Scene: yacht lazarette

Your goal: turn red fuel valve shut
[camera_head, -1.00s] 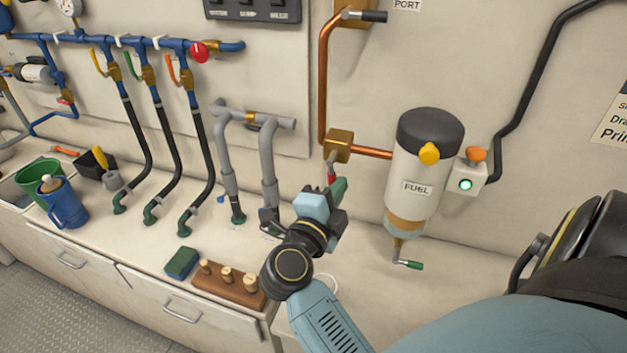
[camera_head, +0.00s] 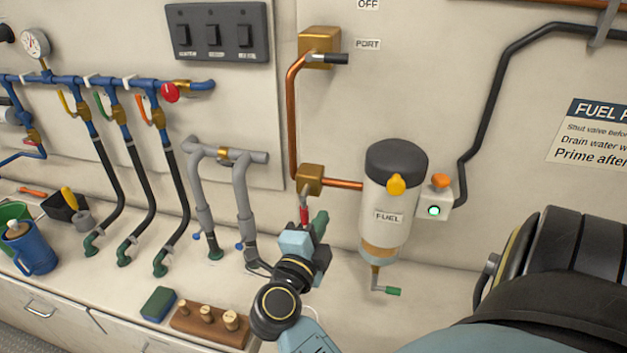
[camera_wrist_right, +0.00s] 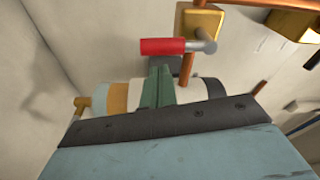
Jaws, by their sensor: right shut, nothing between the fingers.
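The red fuel valve handle (camera_head: 304,214) hangs down from a brass valve block (camera_head: 310,180) on the copper pipe, left of the fuel filter (camera_head: 388,200). In the right wrist view, the red grip (camera_wrist_right: 163,46) sits on a grey lever in front of the brass body (camera_wrist_right: 200,22). My right gripper (camera_head: 320,222), with green fingers, is shut and empty. It is just below and right of the handle in the head view. The fingertips (camera_wrist_right: 160,72) show close to the red grip; I cannot tell whether they touch it. My left gripper is not in view.
A grey pipe loop (camera_head: 240,185) stands left of the gripper. The filter has a green-handled drain (camera_head: 386,291) below. A wooden plug block (camera_head: 212,325) and a green sponge (camera_head: 159,304) lie on the counter. A second brass valve (camera_head: 318,45) is above.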

